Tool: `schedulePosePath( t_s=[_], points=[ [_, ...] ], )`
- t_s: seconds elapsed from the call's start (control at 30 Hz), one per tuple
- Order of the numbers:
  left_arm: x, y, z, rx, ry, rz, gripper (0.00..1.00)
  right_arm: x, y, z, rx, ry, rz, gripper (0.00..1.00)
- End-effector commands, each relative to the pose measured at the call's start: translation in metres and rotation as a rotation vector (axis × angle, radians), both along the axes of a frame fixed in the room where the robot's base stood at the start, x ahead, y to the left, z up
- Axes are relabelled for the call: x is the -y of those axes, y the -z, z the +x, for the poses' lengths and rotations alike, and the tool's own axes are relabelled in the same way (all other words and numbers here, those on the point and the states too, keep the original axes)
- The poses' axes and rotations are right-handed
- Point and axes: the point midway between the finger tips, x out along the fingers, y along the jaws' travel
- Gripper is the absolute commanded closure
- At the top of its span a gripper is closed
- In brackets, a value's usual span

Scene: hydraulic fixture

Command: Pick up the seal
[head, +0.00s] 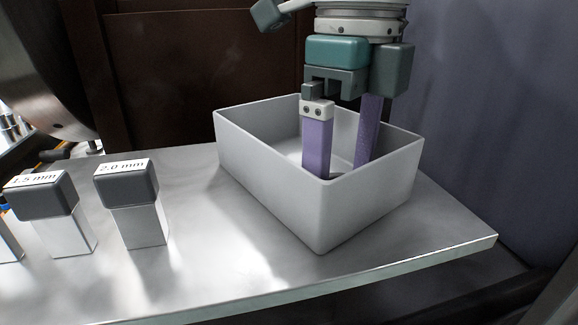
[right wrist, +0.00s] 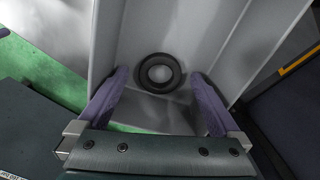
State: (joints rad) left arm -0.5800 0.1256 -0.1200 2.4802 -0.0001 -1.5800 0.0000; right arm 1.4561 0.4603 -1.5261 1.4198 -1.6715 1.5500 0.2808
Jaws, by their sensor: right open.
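The seal (right wrist: 160,73) is a black ring lying on the floor of the white box (right wrist: 210,35) in the right wrist view. The box (head: 265,220) hides it in the head view. My right gripper (head: 340,165) reaches down into the box with its purple fingers apart. In the right wrist view its fingertips (right wrist: 158,85) stand to either side of the seal, with a gap on both sides. Nothing is between the fingers that they touch. My left gripper is not in view.
The box stands on a metal table (head: 190,270) near its right end. A grey-capped block labelled 2.0 mm (head: 140,215) and one labelled 1.5 mm (head: 55,220) stand to the left. A dark panel (head: 200,60) is behind. The table's front is clear.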

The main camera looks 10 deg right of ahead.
Motion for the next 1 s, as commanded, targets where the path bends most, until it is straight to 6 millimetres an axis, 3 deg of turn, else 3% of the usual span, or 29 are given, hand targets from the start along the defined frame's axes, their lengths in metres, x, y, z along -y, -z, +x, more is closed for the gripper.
schedulePosePath(
  t_s=[0.17,0.9,1.0],
  points=[
    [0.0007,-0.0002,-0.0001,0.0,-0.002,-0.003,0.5,-0.0002,-0.0002,0.0001,0.001,0.0,0.001,0.0],
    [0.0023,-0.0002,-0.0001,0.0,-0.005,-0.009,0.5,-0.0003,-0.0006,0.0,0.0,0.0,0.001,0.83],
    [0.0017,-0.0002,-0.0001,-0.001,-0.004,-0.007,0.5,-0.0003,-0.0006,0.0,0.0,0.0,0.001,0.88]
  ],
)
